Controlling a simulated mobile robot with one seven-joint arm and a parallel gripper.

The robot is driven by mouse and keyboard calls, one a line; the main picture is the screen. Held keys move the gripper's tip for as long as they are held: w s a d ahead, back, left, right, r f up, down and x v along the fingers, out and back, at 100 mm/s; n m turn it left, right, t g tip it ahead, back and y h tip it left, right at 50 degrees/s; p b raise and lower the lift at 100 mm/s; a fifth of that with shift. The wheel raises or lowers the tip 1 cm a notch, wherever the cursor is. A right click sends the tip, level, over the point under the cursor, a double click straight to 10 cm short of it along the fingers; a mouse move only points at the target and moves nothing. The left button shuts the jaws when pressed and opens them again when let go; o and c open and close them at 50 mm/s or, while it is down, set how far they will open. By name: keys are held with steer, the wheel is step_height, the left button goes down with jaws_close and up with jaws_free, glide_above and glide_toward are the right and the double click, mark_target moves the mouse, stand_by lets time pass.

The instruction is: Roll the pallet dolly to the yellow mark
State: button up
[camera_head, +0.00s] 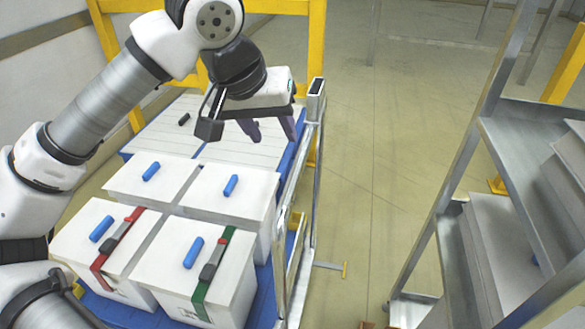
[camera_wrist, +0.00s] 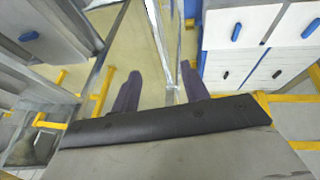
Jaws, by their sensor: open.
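The pallet dolly has a blue deck (camera_head: 122,312) carrying several white lidded boxes with blue handles. A silver metal rail frame (camera_head: 304,170) stands along its right side, with a grey-topped post. My gripper (camera_head: 270,128) is above the far part of the load, just left of the post, its dark fingers spread with nothing between them. In the wrist view, the gripper (camera_wrist: 160,88) points toward a silver rail (camera_wrist: 163,45), apparently without gripping it.
White boxes with red (camera_head: 117,245) and green (camera_head: 213,275) straps stand at the near end. Yellow barrier posts (camera_head: 316,45) are behind the load. A grey metal shelf (camera_head: 530,150) is on the right. Open floor (camera_head: 385,150) lies between the dolly and the shelf.

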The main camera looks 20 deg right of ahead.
mark_target(294, 171)
steer(key=p+x, duration=0.2)
steer(key=x, duration=1.1)
steer(key=shift+d+f, duration=0.15)
steer(key=shift+f, duration=0.05)
steer(key=shift+c, duration=0.4)
jaws_close()
